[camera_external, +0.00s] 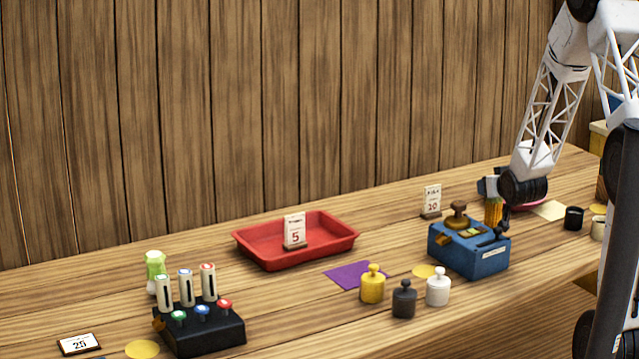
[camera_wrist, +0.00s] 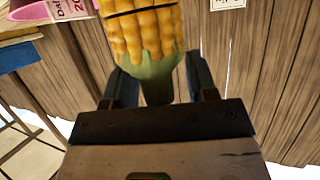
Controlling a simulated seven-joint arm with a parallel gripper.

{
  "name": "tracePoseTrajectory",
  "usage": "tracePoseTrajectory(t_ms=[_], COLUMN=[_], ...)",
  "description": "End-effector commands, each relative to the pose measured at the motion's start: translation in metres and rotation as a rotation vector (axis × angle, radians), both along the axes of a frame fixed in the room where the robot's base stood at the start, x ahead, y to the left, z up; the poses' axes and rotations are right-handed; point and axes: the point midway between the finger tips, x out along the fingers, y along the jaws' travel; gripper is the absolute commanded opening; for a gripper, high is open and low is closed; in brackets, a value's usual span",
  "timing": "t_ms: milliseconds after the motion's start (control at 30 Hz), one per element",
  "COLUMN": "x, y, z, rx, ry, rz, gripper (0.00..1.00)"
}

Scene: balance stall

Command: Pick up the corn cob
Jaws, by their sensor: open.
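The corn cob (camera_external: 493,212) shows yellow kernels in the external view, upright just below my gripper (camera_external: 490,188) and behind the blue box. In the wrist view the cob (camera_wrist: 140,32) fills the top middle, and its green lower end lies between the two dark fingers of my gripper (camera_wrist: 160,88). The fingers are apart, one on each side of the green end. I cannot tell whether either finger touches it.
A blue box (camera_external: 468,250) with a brown knob stands close in front of the cob. A number 10 card (camera_external: 431,201) stands to its left. Yellow, black and white weights (camera_external: 404,298) stand nearer the front. A red tray (camera_external: 345,232) lies further left.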

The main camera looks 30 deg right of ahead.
Motion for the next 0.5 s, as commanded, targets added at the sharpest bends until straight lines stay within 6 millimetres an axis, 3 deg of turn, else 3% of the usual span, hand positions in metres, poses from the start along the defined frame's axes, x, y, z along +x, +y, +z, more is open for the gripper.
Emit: tracePoseTrajectory(t_ms=[367, 500], x=[-0.0001, -0.0001], y=[0.0001, 0.0001], z=[0.0002, 0.0002], rx=[0.0, 0.0], ry=[0.0, 0.0], rz=[0.0, 0.0], gripper=[0.52, 0.34])
